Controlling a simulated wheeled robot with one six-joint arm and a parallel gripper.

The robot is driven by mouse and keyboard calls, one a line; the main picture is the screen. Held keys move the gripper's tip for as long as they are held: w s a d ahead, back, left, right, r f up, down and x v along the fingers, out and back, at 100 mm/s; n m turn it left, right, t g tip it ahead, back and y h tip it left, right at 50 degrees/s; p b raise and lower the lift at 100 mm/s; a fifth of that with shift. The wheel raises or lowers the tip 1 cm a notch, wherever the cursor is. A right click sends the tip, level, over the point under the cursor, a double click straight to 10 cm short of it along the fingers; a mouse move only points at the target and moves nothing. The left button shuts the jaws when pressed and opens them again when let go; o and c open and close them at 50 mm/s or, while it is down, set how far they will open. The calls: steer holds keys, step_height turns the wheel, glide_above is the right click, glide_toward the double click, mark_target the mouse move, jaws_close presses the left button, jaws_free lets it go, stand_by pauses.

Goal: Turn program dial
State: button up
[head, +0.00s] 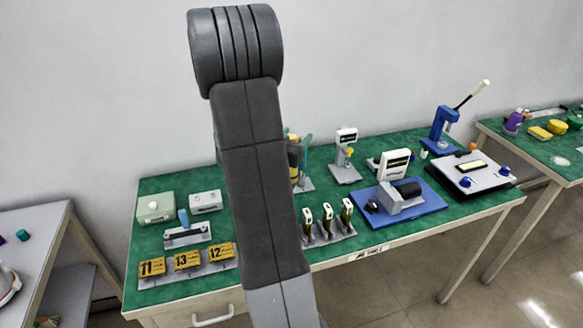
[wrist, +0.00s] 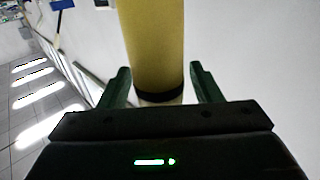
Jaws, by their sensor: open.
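I cannot tell for sure which part is the program dial. A white panel (head: 466,174) at the right of the green table carries blue knobs (head: 465,183) and a dark display. A pump unit on a blue base (head: 425,208) has a small dark knob (head: 371,206) at its left. My gripper (wrist: 161,82) is open in the wrist view, fingers apart. A yellow cylinder (wrist: 155,40) with a black band stands between or just beyond the fingers; I cannot tell if they touch it. In the head view my arm hides the gripper.
Yellow tags (head: 187,260) numbered 11, 13 and 12 stand at the front left. Three upright dispensers (head: 326,220) stand at the front middle. A blue lever press (head: 442,130) rises at the back right. A grey gauge stand (head: 345,160) is at the back.

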jaws_close()
stand_by(0.3)
